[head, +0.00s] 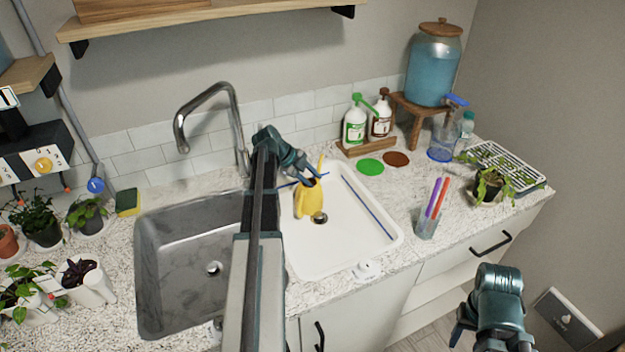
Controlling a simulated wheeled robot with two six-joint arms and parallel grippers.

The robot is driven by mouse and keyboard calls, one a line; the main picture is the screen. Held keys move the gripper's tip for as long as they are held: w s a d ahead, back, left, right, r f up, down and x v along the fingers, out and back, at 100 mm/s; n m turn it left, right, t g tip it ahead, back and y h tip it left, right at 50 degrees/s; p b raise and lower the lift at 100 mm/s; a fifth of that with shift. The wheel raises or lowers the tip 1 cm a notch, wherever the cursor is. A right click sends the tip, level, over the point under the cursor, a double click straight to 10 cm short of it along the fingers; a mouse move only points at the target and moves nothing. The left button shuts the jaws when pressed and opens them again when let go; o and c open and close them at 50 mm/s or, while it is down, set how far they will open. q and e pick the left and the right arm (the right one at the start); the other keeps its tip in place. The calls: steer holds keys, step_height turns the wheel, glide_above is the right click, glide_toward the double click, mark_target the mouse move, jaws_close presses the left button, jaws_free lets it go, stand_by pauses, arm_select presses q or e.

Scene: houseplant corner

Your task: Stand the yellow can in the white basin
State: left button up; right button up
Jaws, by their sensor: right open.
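The yellow can (309,203) is inside the white basin (350,262), roughly upright, just behind and left of the dark drain. I cannot tell whether its base touches the basin floor. My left gripper (307,178) reaches in from the front and is at the top of the can, with its fingers close around or beside the upper part. Whether they press on the can is too small to tell. My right gripper (490,345) is open at the lower right, in front of the counter, partly cut off by the frame edge and away from the can.
A steel sink (185,265) with a tall faucet (237,125) lies left of the basin. A clear cup with pens (428,222) stands right of it. Potted plants line the left.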

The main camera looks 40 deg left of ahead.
arm_select(q)
steer(key=p+v, duration=1)
steer(key=v, duration=0.2)
steer(key=shift+r, duration=0.2)
steer(key=shift+d, duration=0.1)
